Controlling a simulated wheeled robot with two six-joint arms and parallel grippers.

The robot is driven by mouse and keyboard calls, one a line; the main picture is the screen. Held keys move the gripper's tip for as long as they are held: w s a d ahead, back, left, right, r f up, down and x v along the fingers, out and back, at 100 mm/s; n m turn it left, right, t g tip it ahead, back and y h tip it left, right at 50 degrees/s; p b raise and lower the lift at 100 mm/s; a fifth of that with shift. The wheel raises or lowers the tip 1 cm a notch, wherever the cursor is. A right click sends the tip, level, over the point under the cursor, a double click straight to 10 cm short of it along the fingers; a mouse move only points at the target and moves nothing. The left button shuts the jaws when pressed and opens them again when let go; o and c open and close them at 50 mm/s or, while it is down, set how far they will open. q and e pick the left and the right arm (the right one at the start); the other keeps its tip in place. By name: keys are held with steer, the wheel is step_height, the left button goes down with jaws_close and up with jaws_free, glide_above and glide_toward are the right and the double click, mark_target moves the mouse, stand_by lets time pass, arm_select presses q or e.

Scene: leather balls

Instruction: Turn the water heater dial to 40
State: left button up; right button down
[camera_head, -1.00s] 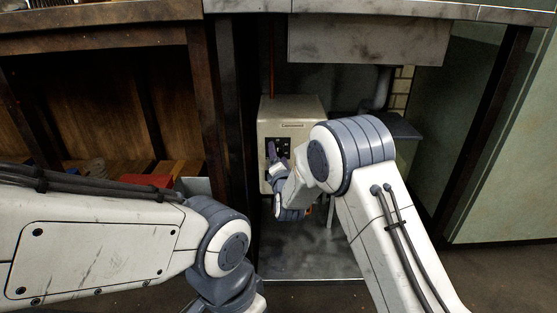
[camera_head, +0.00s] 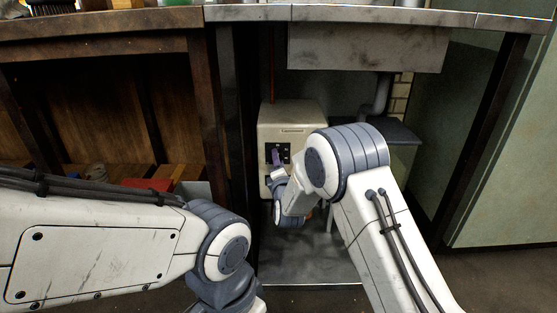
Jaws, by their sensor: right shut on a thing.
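The water heater (camera_head: 292,115) is a cream box under the counter, in the middle of the head view. A dark dial panel (camera_head: 285,149) is on its front. My right gripper (camera_head: 275,160) is at this panel, and its small purplish fingers are shut on the dial, which they mostly hide. The numbers on the panel are too small to read. My left arm reaches in from the left, and its gripper is out of view below the picture.
A sink basin (camera_head: 368,48) hangs above the heater with a grey drain pipe (camera_head: 378,97). A dark wooden post (camera_head: 222,105) stands to the left. Open shelves hold a red box (camera_head: 147,184). A pale green panel (camera_head: 505,150) is at the right.

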steer(key=m+h+p, duration=0.1)
steer(key=m+p, duration=0.1)
steer(key=m, duration=0.6)
steer(key=m+h+p, duration=0.1)
steer(key=m+p, duration=0.1)
steer(key=m, duration=0.5)
steer(key=m+t+h+p, duration=0.1)
steer(key=m, duration=0.7)
steer(key=shift+a+m+p, duration=0.2)
steer(key=shift+m+p, duration=0.1)
steer(key=shift+p, duration=0.1)
steer(key=shift+c, duration=2.2)
jaws_free()
steer(key=s+f+p, duration=0.1)
steer(key=s+p, duration=0.3)
steer(key=s, duration=0.6)
steer(key=shift+s+a+p, duration=0.25)
steer(key=shift+p, duration=0.15)
